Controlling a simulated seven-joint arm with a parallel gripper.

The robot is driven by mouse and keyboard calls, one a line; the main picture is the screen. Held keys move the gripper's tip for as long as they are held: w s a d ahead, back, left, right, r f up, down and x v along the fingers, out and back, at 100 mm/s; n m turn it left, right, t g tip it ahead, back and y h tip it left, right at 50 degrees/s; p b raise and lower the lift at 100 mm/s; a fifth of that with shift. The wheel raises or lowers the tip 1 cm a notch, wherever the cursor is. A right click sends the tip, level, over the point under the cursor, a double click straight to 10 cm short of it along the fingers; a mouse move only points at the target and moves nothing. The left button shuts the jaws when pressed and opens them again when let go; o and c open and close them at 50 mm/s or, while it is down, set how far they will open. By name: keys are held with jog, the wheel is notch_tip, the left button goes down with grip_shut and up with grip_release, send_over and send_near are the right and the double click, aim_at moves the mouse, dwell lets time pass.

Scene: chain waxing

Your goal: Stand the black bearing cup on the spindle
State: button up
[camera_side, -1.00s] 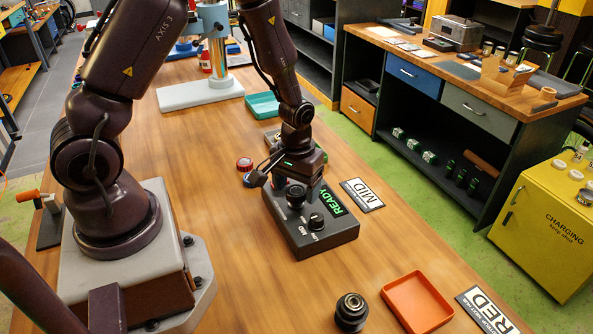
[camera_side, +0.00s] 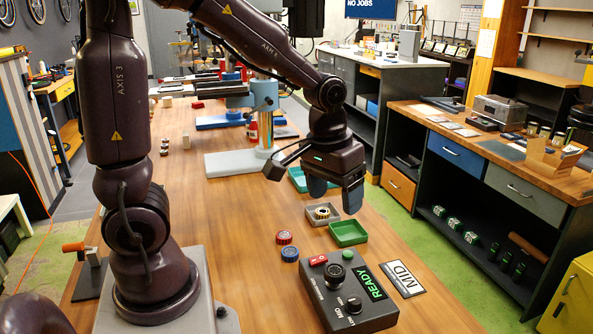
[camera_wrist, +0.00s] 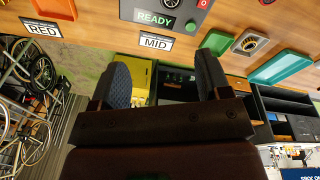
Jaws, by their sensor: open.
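My gripper (camera_side: 335,195) is open and empty, in the air above and behind the box. Its two dark pads also show spread apart in the wrist view (camera_wrist: 162,85), with nothing between them.
A green tray (camera_side: 348,233), a grey tray (camera_side: 308,216) holding a brass-coloured ring, and red (camera_side: 284,237) and blue (camera_side: 290,254) round pieces are behind the box. The MID card (camera_side: 402,279) lies right.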

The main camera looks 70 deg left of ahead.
jog(key=s+d+r+m+t, duration=0.3)
jog(key=s+r+m+t, duration=0.1)
jog(key=s+r, duration=0.5)
jog(key=shift+s+d+r+m, duration=0.25)
jog(key=shift+s+m, duration=0.15)
jog(key=shift+s, duration=0.15)
